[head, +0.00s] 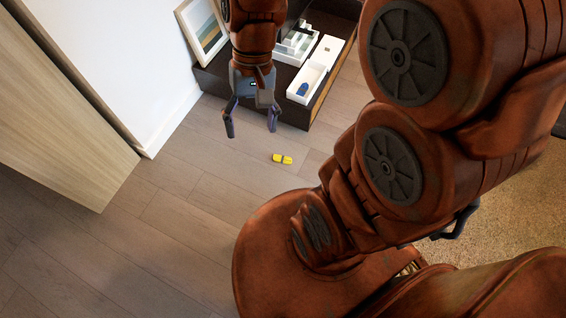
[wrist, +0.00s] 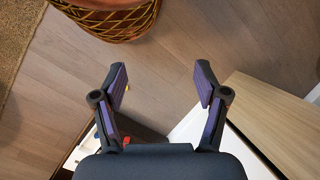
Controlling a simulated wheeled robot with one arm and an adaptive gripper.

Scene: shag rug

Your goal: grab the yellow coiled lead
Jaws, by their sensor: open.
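The yellow coiled lead (head: 282,159) is a small yellow bundle with a dark band around its middle. It lies on the wood floor in the head view. My gripper (head: 251,124) is open and empty, above the floor, up and left of the lead in that picture. In the wrist view my open gripper (wrist: 160,78) has bare floor between its fingers. Only a tiny yellow speck shows there beside the left finger; the finger hides the rest.
A low dark unit (head: 331,91) behind my gripper holds a white tray (head: 306,83) and a leaning framed picture (head: 203,30). A pale wood panel (head: 60,110) and white wall stand left. A rug (head: 500,210) lies right. The wrist view shows a gold-netted basket-like thing (wrist: 110,22).

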